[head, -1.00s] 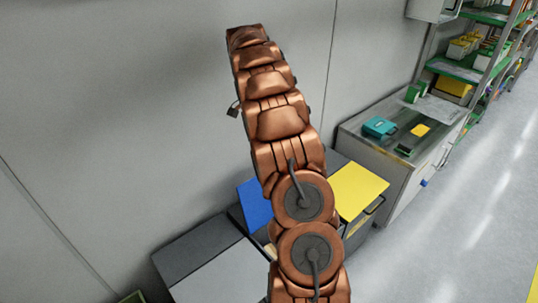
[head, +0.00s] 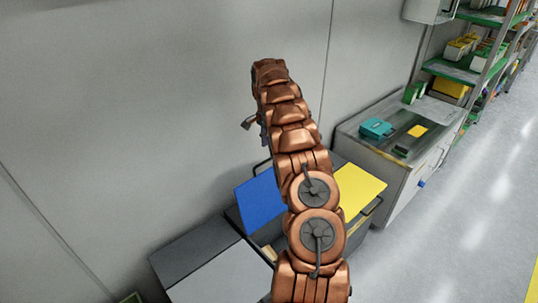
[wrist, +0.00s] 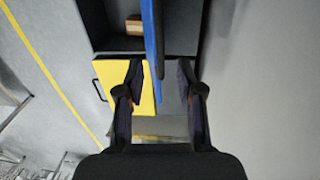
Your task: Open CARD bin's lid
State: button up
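The blue lid (head: 258,200) stands raised at a tilt over a dark bin in the head view, beside the yellow lid (head: 358,190). No label is readable, so I cannot tell from lettering which bin is CARD. In the wrist view the blue lid (wrist: 152,45) shows nearly edge-on, and an open dark bin interior with a brown block (wrist: 134,25) lies beside it. My gripper (wrist: 162,95) is open, its fingers on either side of the blue lid's edge in the picture, with visible gaps. In the head view the gripper is mostly hidden behind my arm.
A grey-topped bin or cabinet (head: 215,278) stands to the left. A workbench (head: 375,155) with a teal case (head: 376,128) stands to the right, with a shelf rack (head: 480,65) beyond. The wall (head: 150,100) is close behind the bins. The floor at right (head: 450,240) is clear.

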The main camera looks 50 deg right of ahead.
jog(key=shift+s+f+p, duration=0.2)
jog(key=shift+f+p, duration=0.35)
jog(key=shift+f, duration=2.2)
grip_shut()
